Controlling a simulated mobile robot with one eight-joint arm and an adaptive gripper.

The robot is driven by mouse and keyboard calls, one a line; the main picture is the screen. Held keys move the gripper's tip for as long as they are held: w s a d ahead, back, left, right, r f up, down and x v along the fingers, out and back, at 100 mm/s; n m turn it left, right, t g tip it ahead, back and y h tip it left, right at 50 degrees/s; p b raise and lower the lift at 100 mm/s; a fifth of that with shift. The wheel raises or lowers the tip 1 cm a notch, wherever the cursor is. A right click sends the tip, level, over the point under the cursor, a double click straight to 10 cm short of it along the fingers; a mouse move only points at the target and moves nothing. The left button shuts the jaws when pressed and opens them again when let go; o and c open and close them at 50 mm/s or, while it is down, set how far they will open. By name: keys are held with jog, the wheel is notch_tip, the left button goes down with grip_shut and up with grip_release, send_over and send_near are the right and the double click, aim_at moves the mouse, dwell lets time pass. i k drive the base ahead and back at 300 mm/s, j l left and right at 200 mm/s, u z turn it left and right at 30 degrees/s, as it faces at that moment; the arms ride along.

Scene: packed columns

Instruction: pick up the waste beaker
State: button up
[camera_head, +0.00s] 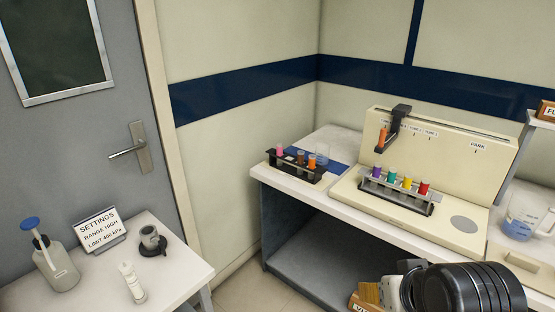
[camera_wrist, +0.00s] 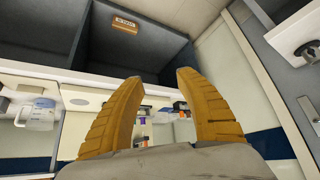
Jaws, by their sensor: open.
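No readable label marks the waste beaker. A clear jug-like beaker with a handle and blue liquid (camera_head: 522,222) stands on the bench at the far right. It also shows in the wrist view (camera_wrist: 38,116), at the left, in a turned picture. A smaller clear glass beaker (camera_head: 322,154) stands on the blue mat behind the left tube rack, partly hidden. I cannot tell which one is the waste beaker. My gripper (camera_wrist: 157,84) has its two yellow fingers spread with nothing between them, apart from both beakers. My dark arm shows at the lower right of the head view.
A black rack (camera_head: 295,170) with capped tubes stands at the bench's left end. A cream machine (camera_head: 440,150) marked PARK holds a row of coloured tubes. A side table (camera_head: 180,262) holds a bottle, a sign and small items. Floor shows between the tables.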

aim_at(321, 149)
jog(key=i+j+z, duration=0.15)
jog(key=i+z, duration=0.25)
jog(key=i+j+z, duration=0.35)
jog(key=i, duration=0.2)
jog(key=i+j+z, duration=0.4)
jog(key=i+l, duration=0.05)
jog(key=l, duration=0.05)
